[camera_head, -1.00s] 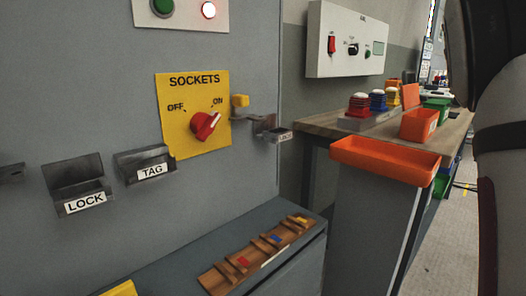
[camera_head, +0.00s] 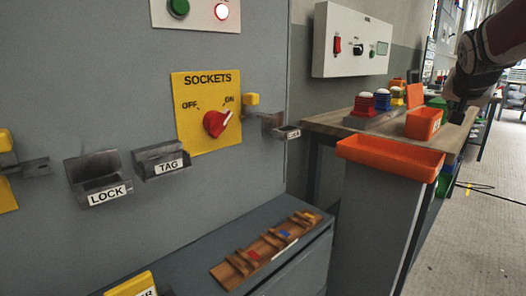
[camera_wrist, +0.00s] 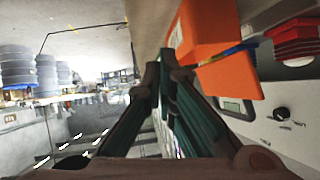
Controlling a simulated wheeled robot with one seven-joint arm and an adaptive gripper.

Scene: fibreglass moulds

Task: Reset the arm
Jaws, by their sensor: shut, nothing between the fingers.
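My arm reaches in from the upper right edge of the head view, over the far end of the workbench. My gripper (camera_head: 459,107) hangs from it near the orange bins, partly dark and small there. In the wrist view my gripper (camera_wrist: 164,68) has its two fingers brought together at the tips, with nothing held. An orange bin (camera_wrist: 222,75) shows just right of the fingertips in that view. I cannot tell whether the fingers touch it.
The wooden workbench (camera_head: 330,122) carries an orange bin (camera_head: 423,124) and stacked coloured buttons (camera_head: 364,105). An orange tray (camera_head: 388,158) tops a grey pedestal. A yellow SOCKETS panel (camera_head: 190,140) with a red knob (camera_head: 214,123) is at left.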

